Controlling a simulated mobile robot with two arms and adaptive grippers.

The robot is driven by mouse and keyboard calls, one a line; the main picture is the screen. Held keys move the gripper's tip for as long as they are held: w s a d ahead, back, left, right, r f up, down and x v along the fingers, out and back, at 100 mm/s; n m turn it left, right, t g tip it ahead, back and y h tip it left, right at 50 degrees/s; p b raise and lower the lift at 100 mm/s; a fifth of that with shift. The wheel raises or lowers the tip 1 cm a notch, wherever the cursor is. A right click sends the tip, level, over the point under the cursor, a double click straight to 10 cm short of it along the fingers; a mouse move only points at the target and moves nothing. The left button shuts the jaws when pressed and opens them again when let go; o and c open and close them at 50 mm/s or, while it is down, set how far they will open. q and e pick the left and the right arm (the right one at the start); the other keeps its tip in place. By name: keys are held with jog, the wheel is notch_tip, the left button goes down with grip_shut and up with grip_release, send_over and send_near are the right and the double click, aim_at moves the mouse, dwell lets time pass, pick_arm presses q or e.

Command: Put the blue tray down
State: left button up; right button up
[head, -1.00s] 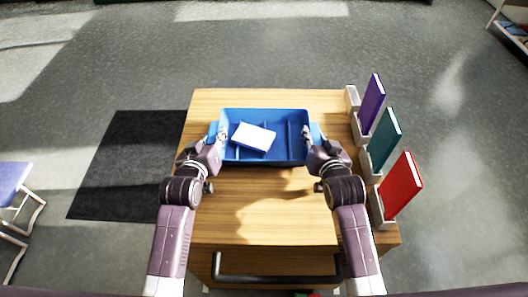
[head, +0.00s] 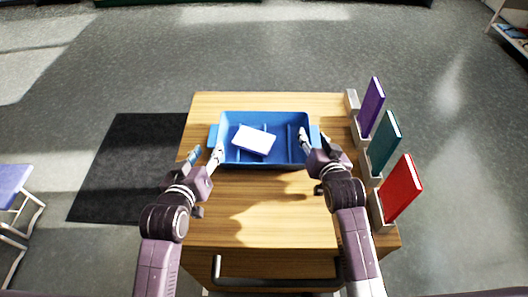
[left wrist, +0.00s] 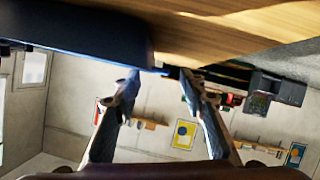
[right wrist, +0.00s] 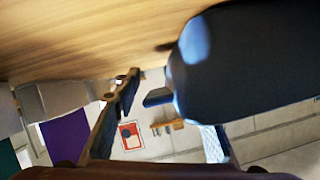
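The blue tray (head: 232,160) is level at the far part of the wooden table (head: 265,220) and appears to rest on it. A white box-like block (head: 254,140) lies tilted inside it. My left gripper (head: 206,156) is open and empty, just in front of the tray's left handle (head: 213,136). In the left wrist view its fingers (left wrist: 160,78) are apart beside the tray's dark underside (left wrist: 75,38). My right gripper (head: 317,140) is at the right handle. In the right wrist view its fingers (right wrist: 168,115) are wide apart, with the dark handle (right wrist: 157,97) between them, seemingly untouched.
Purple (head: 372,106), teal (head: 385,143) and red (head: 402,188) books stand in pale holders along the table's right edge. The tabletop in front of the tray is clear. A dark mat (head: 125,165) lies on the floor at left. A metal bar handle (head: 275,283) is at the table's front.

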pick_arm(q)
jog(key=v, duration=0.4)
jog(key=shift+s, duration=0.1)
pick_arm(e)
jog(key=shift+s, duration=0.1)
jog(key=v, duration=1.1)
jog(key=shift+s+r, duration=0.2)
jog(key=shift+s, duration=0.15)
